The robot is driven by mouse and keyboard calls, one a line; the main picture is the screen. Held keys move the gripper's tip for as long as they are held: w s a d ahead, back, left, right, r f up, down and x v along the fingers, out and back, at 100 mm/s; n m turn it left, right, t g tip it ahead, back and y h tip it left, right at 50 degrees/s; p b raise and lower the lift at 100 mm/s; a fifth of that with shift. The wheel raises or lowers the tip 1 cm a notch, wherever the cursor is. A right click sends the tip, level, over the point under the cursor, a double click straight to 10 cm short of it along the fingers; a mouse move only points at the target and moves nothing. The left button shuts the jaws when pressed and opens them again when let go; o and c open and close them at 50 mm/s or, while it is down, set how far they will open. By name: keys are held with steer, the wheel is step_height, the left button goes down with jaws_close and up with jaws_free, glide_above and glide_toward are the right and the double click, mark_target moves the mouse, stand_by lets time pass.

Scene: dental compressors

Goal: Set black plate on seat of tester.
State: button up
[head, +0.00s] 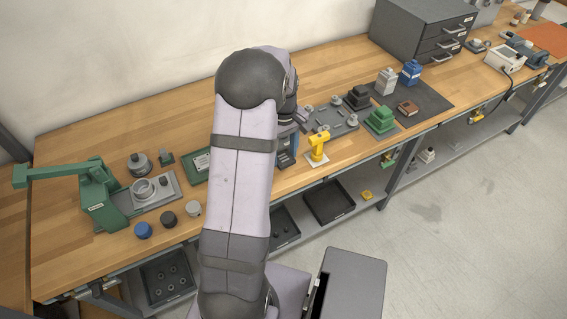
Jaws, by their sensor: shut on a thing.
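My arm rises through the middle of the head view and bends away at its dark upper joint. My gripper is hidden behind the arm, and so is anything it may hold. No black plate can be made out for certain. A blue-grey upright device (287,157) stands on the bench just right of my arm, partly covered by it; it may be the tester, but its seat cannot be seen clearly. A green lever press (97,195) with a grey base and a round ring stands at the left end of the bench.
Blue (143,230), black (168,218) and grey (193,208) caps lie before the press. A yellow device (318,146) and a grey fixture plate (346,129) are right of my arm. Beyond are a black stepped block (358,97), a green one (382,119) and a drawer cabinet (408,28).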

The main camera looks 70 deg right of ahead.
mark_target(283, 158)
step_height(283, 158, up, 5)
steer(key=shift+f+b, duration=0.2)
steer(key=shift+b, duration=0.3)
steer(key=shift+w+r+p, duration=0.25)
steer(key=shift+r+p, duration=0.05)
steer(key=shift+w+a+r+p, duration=0.15)
steer(key=shift+w+p, duration=0.15)
steer(key=w+f+n+p, duration=0.1)
steer(key=w+p, duration=0.1)
steer(key=w, duration=0.1)
steer(key=w+p, duration=0.2)
steer(key=w, duration=0.1)
steer(key=w+f+n+p, duration=0.1)
steer(key=w+p, duration=0.2)
steer(key=w, duration=0.1)
steer(key=shift+a+f+n, duration=0.2)
steer(key=shift+f+n, duration=0.1)
steer(key=w+d, duration=0.2)
steer(key=d, duration=0.1)
steer(key=shift+f, duration=0.15)
steer(key=d+r+m, duration=0.1)
steer(key=w+d+r+m, duration=0.1)
steer(key=m, duration=0.1)
steer(key=shift+d+r, duration=0.25)
steer(key=shift+d, duration=0.15)
